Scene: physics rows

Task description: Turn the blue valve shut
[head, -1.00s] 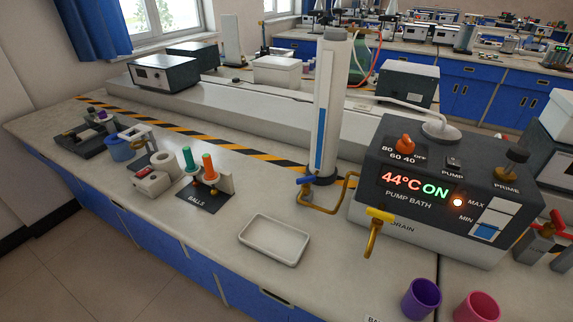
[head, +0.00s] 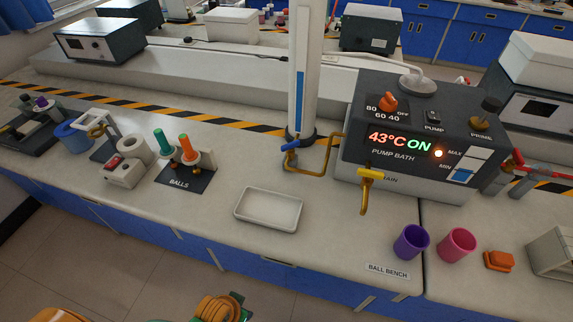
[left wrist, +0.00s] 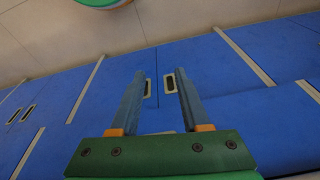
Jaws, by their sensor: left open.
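The blue valve (head: 290,145) is a small blue lever on a brass pipe at the foot of the tall white column (head: 303,70). The brass pipe (head: 318,171) loops from there to the pump bath (head: 404,150). In the left wrist view my left gripper (left wrist: 160,78) is open and empty, its two fingers apart in front of the blue cabinet fronts. It is well away from the valve, which does not show in that view. In the head view only orange and green parts of my own arms show at the bottom edge. My right gripper is not in view.
A yellow-handled drain tap (head: 370,174) stands right of the valve. A white tray (head: 269,227) lies in front. Purple (head: 410,242) and pink (head: 457,245) cups stand at right, the ball stand (head: 186,180) at left. Bare bench lies between stand and tray.

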